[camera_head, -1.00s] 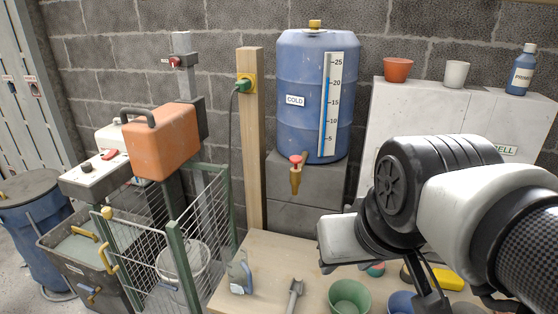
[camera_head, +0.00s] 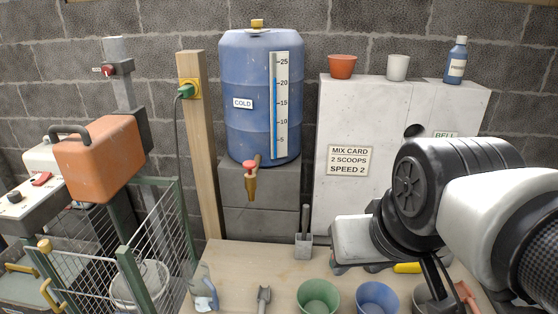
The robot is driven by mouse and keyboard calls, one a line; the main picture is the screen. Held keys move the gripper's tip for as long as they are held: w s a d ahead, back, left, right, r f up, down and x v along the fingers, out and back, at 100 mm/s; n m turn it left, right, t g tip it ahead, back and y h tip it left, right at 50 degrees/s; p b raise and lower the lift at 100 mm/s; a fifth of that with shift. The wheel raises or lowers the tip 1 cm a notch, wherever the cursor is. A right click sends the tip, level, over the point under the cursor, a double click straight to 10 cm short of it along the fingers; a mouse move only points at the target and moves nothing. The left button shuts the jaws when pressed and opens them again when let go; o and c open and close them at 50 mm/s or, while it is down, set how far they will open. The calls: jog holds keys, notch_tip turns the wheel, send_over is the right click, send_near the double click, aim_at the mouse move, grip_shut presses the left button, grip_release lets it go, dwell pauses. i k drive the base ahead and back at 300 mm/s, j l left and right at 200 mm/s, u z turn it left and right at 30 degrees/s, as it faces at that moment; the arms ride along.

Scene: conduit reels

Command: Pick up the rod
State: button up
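A thin grey rod (camera_head: 305,218) stands upright in a small grey block-shaped holder (camera_head: 304,246) at the back of the wooden bench (camera_head: 240,258). The rod is close to the left of my arm's white end part (camera_head: 356,240), with a gap between them in the picture. My arm reaches in from the right. Dark narrow parts hang below its black joint, but I cannot make out the fingertips or whether the gripper is open or shut. Nothing held shows.
A green pot (camera_head: 318,297), a blue pot (camera_head: 377,298), a grey tool (camera_head: 263,298) and a spray bottle (camera_head: 202,288) stand along the bench. A blue barrel (camera_head: 248,130) with a red-handled tap (camera_head: 250,178) is behind. A wire-mesh gate (camera_head: 155,230) is left.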

aim_at(306, 208)
jog(key=k, duration=0.3)
jog(key=k+u, duration=0.2)
jog(key=u, duration=0.25)
jog(key=k+j+u, duration=0.1)
jog(key=u, duration=0.35)
jog(key=i+j+u, duration=0.1)
jog(key=i+u, duration=0.55)
jog(key=u, duration=0.2)
jog(key=j+z, duration=0.1)
jog(key=z, duration=0.75)
jog(key=l+z, duration=0.15)
jog(key=z, duration=0.95)
jog(key=i, duration=0.3)
jog(key=l+z, duration=0.05)
jog(key=l, duration=0.05)
